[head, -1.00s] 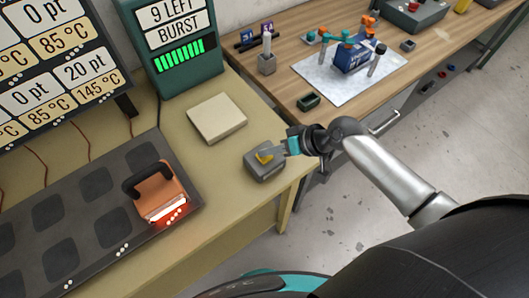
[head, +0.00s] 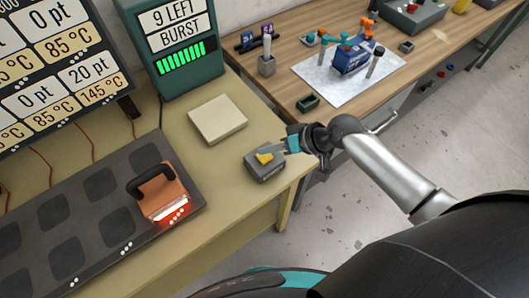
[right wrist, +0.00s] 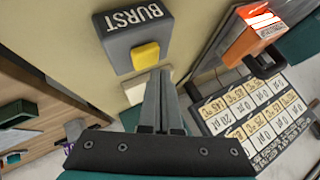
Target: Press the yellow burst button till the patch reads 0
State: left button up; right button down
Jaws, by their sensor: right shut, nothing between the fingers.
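The yellow burst button (head: 264,158) sits on a grey box (head: 267,171) near the bench's right end. The right wrist view shows the button (right wrist: 146,56) with the word BURST beside it. My right gripper (head: 281,149) is shut and empty, its tips just to the right of the button in the head view. In the right wrist view its fingertips (right wrist: 160,72) are close to the button; I cannot tell whether they touch. A sign (head: 177,27) reads "9 LEFT BURST" above green bars. The readout board (head: 55,70) shows 0 pt and 20 pt tiles. My left gripper is out of view.
An orange iron (head: 163,190) with a glowing front edge stands on a dark mat (head: 100,215) with square patches. A pale square block (head: 218,119) lies behind the button box. A wooden bench (head: 290,90) with small tools stands behind.

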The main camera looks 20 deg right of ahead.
aim_at(269, 157)
jog(key=shift+r, duration=0.1)
notch_tip(269, 157, up, 5)
jog(key=p, duration=0.5)
dwell(0.6)
